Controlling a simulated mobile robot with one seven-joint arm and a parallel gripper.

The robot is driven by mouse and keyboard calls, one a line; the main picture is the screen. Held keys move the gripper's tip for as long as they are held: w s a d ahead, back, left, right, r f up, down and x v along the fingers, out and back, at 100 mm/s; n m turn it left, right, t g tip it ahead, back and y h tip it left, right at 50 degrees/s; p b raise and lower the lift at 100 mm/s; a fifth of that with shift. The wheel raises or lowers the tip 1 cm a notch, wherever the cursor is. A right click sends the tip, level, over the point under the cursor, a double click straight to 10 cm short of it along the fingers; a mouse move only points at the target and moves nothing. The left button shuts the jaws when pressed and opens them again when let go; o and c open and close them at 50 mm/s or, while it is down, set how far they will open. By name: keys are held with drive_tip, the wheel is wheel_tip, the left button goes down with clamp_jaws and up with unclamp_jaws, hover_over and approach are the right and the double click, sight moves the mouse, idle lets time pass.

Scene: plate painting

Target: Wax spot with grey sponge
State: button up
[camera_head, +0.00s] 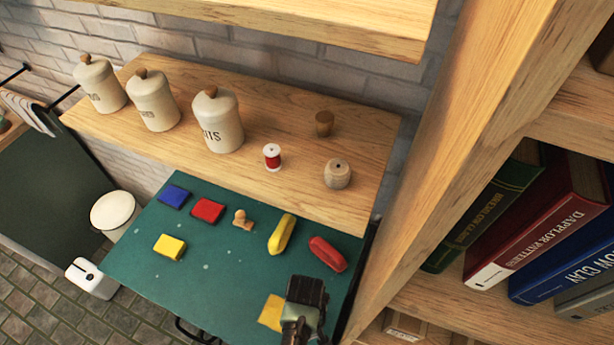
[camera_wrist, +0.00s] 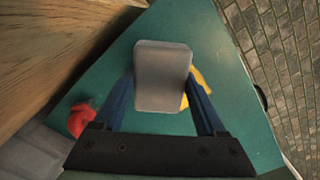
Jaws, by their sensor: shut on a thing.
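My gripper (camera_wrist: 160,92) is shut on a grey sponge (camera_wrist: 162,65), a rounded block between its two blue fingers in the wrist view. In the head view my gripper (camera_head: 304,305) is over the front right of the green tabletop (camera_head: 225,285), and hides the sponge. A flat yellow patch (camera_head: 270,313) lies on the tabletop just left of my gripper; part of it shows behind the sponge in the wrist view (camera_wrist: 200,90). Several small pale spots (camera_head: 205,267) mark the tabletop's middle. I cannot tell whether the sponge touches the surface.
Blue (camera_head: 173,196), red (camera_head: 208,210) and yellow (camera_head: 170,246) blocks, a small wooden piece (camera_head: 242,219), and long yellow (camera_head: 282,234) and red (camera_head: 327,254) pieces lie on the tabletop. A wooden shelf (camera_head: 290,191) with canisters runs behind. A bookcase post (camera_head: 450,170) stands right.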

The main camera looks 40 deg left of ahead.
drive_tip(key=shift+r+p, duration=0.8)
drive_tip(key=shift+r, duration=0.4)
drive_tip(key=shift+s+f, duration=0.1)
